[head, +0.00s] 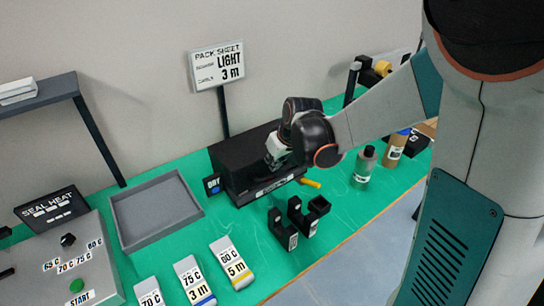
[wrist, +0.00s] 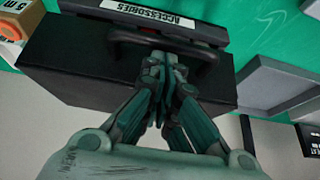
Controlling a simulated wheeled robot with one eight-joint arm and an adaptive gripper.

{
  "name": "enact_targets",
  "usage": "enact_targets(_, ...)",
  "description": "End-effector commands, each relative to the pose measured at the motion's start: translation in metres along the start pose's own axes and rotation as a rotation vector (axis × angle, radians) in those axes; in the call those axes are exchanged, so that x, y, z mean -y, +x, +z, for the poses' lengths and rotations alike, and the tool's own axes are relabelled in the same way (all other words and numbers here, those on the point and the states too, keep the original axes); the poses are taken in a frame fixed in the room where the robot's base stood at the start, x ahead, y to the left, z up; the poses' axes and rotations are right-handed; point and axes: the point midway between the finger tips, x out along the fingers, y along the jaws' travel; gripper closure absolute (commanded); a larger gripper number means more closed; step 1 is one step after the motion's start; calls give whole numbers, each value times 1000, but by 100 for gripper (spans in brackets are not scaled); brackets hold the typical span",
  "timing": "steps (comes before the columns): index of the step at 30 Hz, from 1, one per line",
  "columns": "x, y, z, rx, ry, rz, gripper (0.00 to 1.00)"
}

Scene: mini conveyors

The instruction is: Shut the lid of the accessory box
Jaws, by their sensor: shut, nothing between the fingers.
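The accessory box (head: 238,152) is a black box standing on the green bench at centre in the head view. In the wrist view its dark top (wrist: 90,58) fills the middle, with a white "ACCESSORIES" label (wrist: 150,13) along the front and a dark bar handle (wrist: 205,44) beside it. The lid looks low over the box; I cannot tell whether a gap remains. My gripper (head: 272,163) is over the box top near its front. In the wrist view my gripper's fingers (wrist: 165,65) are together and empty, close to the handle; contact is unclear.
A grey tray (head: 155,210) lies left of the box. Black holders (head: 283,230) stand in front. A bottle (head: 364,165) and a brown cylinder (head: 393,152) stand to the right. The pack sheet sign (head: 217,66) rises behind. The seal heat panel (head: 75,270) is at left.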

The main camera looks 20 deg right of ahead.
Motion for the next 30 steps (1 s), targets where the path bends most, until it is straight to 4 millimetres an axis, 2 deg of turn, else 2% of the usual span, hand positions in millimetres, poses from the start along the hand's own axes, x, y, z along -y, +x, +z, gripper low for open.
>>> enact_targets(11, 0, 2, 3, 0, 0, 0, 100)
enact_targets(21, 0, 26, 34, 0, 1, 0, 100)
enact_targets(30, 0, 24, 33, 0, 0, 0, 100)
